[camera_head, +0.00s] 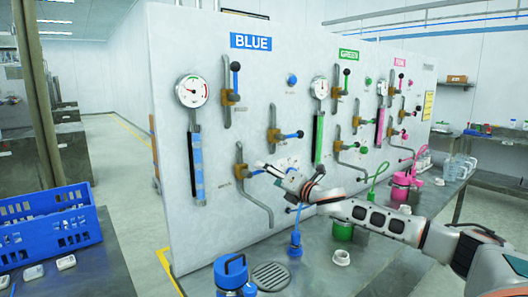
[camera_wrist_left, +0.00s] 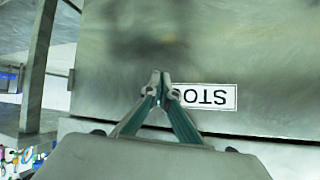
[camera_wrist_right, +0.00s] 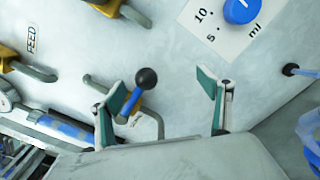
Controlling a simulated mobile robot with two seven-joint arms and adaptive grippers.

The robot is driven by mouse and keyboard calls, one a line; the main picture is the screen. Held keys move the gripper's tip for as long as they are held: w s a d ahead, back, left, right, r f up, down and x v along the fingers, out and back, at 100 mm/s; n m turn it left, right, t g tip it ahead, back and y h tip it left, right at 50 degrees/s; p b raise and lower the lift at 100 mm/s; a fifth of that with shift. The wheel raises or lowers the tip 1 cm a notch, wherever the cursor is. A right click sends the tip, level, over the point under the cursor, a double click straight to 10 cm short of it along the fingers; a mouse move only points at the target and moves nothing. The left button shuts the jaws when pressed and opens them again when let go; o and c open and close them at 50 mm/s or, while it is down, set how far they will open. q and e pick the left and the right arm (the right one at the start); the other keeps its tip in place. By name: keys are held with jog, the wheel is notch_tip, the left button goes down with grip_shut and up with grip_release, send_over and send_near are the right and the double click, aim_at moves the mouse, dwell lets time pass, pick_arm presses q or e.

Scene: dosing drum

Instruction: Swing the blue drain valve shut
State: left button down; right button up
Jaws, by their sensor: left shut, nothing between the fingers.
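On the blue panel, the lowest valve, which I take for the drain valve (camera_head: 241,171), has a brass body and bent grey pipe. Its handle is mostly hidden by my right gripper (camera_head: 266,168). In the right wrist view, a blue handle with a black ball end (camera_wrist_right: 146,79) lies between the spread fingers of my right gripper (camera_wrist_right: 165,92), nearer the left finger. The gripper is open; I cannot tell whether the finger touches the handle. My left gripper (camera_wrist_left: 160,82) is shut and empty, facing a grey metal surface with an upside-down label.
The other blue valves (camera_head: 229,97) sit above on the panel. A blue dial (camera_wrist_right: 241,10) is near the right finger. A blue-lidded jug (camera_head: 231,275) and a drain grate (camera_head: 271,276) are on the bench below. A blue crate (camera_head: 45,235) stands at left.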

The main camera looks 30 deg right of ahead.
jog(key=shift+r, duration=0.1)
jog(key=s+b, duration=0.6)
jog(key=s, duration=0.3)
jog(key=shift+d, duration=0.3)
jog(key=shift+r, duration=0.2)
dwell(0.4)
